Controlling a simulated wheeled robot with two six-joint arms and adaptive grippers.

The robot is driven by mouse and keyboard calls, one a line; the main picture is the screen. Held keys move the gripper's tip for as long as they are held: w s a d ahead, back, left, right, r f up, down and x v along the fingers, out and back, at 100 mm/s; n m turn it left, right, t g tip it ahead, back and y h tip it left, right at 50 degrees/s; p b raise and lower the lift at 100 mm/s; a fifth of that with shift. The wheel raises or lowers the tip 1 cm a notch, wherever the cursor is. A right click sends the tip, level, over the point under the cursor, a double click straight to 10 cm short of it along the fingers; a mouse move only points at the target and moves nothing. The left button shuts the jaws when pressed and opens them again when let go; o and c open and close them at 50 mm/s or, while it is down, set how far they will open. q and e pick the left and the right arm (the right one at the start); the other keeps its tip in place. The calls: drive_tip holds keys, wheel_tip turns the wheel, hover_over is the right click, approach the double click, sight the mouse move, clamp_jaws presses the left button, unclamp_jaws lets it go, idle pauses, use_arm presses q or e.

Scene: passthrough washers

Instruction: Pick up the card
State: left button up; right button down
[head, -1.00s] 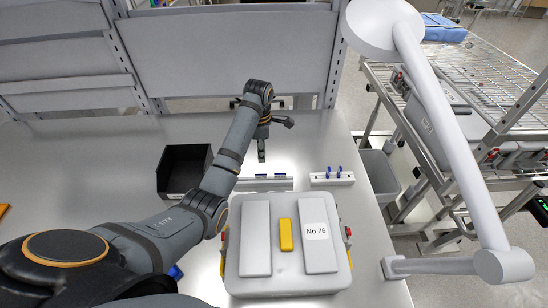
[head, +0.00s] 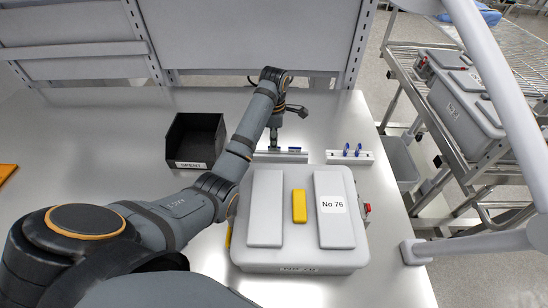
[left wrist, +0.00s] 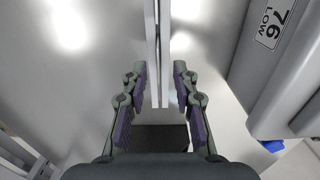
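My left gripper (head: 276,136) hangs over the left white rail (head: 262,156), beyond the grey case (head: 292,262). In the left wrist view the gripper (left wrist: 159,78) is open, its two fingers on either side of the thin pale rail (left wrist: 153,30), with a gap between. I cannot make out a separate card between the fingers. My right gripper is not in view.
A black bin marked "SPENT" (head: 194,138) stands left of the gripper. A second white rail with blue pegs (head: 350,157) stands to the right. The table's left side is mostly clear.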

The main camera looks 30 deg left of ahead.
use_arm(q)
drive_tip(key=shift+w+f+p, duration=0.2)
drive_tip(key=shift+f+p, duration=0.15)
drive_tip(key=shift+f, duration=0.9)
drive_tip(key=shift+s+r, duration=0.1)
drive_tip(key=shift+c, duration=1.4)
clamp_jaws()
